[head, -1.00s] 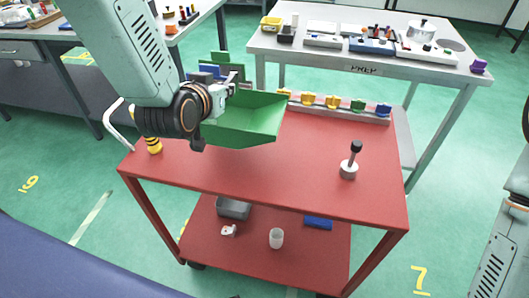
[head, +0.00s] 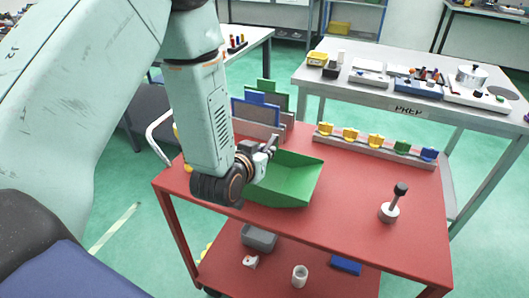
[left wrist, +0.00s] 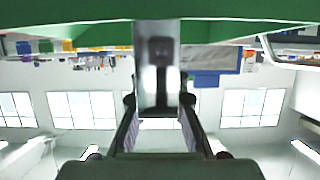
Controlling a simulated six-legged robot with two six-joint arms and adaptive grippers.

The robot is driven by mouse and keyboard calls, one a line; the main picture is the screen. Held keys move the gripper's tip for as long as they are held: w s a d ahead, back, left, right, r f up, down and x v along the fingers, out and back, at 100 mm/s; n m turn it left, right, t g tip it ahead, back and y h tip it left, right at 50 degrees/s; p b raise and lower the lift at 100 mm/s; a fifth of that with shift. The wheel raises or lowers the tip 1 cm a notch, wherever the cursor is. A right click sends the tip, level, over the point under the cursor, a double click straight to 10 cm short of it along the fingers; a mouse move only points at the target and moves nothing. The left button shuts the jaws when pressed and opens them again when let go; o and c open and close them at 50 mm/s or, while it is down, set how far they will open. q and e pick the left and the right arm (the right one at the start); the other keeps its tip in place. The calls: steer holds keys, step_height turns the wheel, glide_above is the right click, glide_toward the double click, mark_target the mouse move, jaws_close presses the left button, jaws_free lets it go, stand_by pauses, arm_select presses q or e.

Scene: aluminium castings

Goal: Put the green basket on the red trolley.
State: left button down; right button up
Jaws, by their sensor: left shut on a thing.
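The green basket (head: 285,180) is an open, slant-sided bin at the left half of the red trolley's top (head: 345,220). My left gripper (head: 268,150) is shut on its rim at the upper left side. The basket looks level and very low over the top or resting on it; I cannot tell which. In the left wrist view the basket (left wrist: 100,30) spans the upper edge as a green band, with the gripper (left wrist: 158,90) closed at it. My right gripper is not in view.
A rack with yellow, green and blue pieces (head: 375,145) lines the trolley's back edge. A dark-knobbed tool (head: 393,205) stands at the right. Upright blue and green panels (head: 262,108) stand behind the basket. The PREP table (head: 408,109) is behind.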

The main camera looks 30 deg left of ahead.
arm_select(q)
steer(key=shift+w+d+r, duration=0.1)
steer(key=shift+w+d, duration=0.1)
steer(key=c, duration=1.8)
jaws_free()
steer(key=shift+s+f, duration=0.1)
steer(key=shift+f, duration=0.1)
steer(key=shift+c, duration=0.2)
steer(key=o, duration=0.3)
steer(key=shift+s+a, duration=0.1)
steer(key=shift+a, duration=0.05)
steer(key=shift+o, duration=0.8)
steer(key=shift+r, duration=0.15)
